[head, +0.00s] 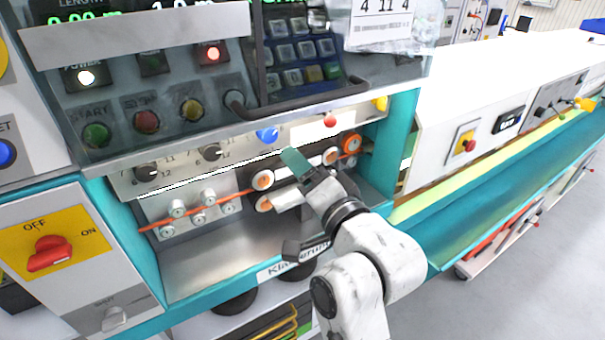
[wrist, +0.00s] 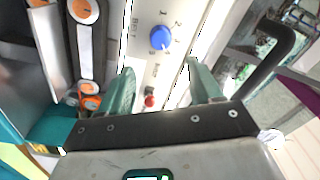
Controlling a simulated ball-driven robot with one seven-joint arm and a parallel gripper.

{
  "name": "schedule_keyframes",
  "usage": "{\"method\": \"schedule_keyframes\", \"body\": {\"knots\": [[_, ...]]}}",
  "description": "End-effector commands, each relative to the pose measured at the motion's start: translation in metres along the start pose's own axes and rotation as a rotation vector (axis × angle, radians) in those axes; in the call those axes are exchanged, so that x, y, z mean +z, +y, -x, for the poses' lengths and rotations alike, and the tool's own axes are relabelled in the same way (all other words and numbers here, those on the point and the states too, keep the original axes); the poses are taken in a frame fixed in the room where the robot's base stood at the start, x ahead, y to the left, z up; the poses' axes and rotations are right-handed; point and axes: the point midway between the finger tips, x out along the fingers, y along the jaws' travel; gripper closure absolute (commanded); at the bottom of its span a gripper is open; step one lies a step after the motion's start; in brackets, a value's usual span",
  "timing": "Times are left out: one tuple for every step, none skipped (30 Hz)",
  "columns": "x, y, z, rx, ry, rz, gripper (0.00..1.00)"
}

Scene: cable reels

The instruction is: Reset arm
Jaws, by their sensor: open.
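My gripper (head: 287,178) is in front of the cable machine, beside the roller recess and below the blue knob (head: 267,135). In the wrist view my gripper (wrist: 165,82) has its two green fingers spread apart, with nothing between them but the panel behind. The blue knob also shows in the wrist view (wrist: 160,38), beyond the fingertips. A red button (wrist: 149,101) lies between the fingers in that view. My white arm hides part of the recess in the head view.
An orange cable (head: 195,216) runs through rollers (head: 263,180) in the recess. A black handle bar (head: 300,110) juts out above. A red OFF/ON switch (head: 49,254) is at left. A teal ledge (head: 480,215) extends right, with open floor beyond.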

Motion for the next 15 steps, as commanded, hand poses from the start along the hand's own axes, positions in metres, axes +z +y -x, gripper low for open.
{"method": "schedule_keyframes", "body": {"knots": [[0.0, -0.0002, 0.0016, 0.0, 0.0, 0.0, 0.36], [0.0, -0.0003, 0.0021, 0.0, 0.0, 0.0, 0.36], [0.0, -0.0004, 0.0023, 0.0, 0.0, 0.0, 0.36], [0.0, -0.0004, 0.0023, 0.0, 0.0, 0.0, 0.36], [0.0, -0.0004, 0.0022, 0.0, 0.0, 0.0, 0.36], [0.0, -0.0004, 0.0021, 0.0, 0.0, 0.0, 0.36], [0.0, -0.0004, 0.0021, 0.0, 0.0, 0.0, 0.36], [0.0, -0.0004, 0.0021, 0.0, 0.0, 0.0, 0.36], [0.0001, -0.0004, 0.002, 0.0, 0.0, 0.0, 0.36], [0.0001, -0.0004, 0.002, 0.0, 0.0, 0.0, 0.36], [0.0001, -0.0004, 0.0019, 0.0, 0.0, 0.0, 0.36], [0.0001, -0.0004, 0.0019, 0.0, 0.0, 0.0, 0.36], [0.0001, -0.0004, 0.0019, 0.0, 0.0, 0.0, 0.36], [0.0001, -0.0004, 0.0019, 0.0, 0.0, 0.0, 0.36], [0.0, 0.003, 0.0033, 0.008, -0.002, 0.005, 0.36]]}}
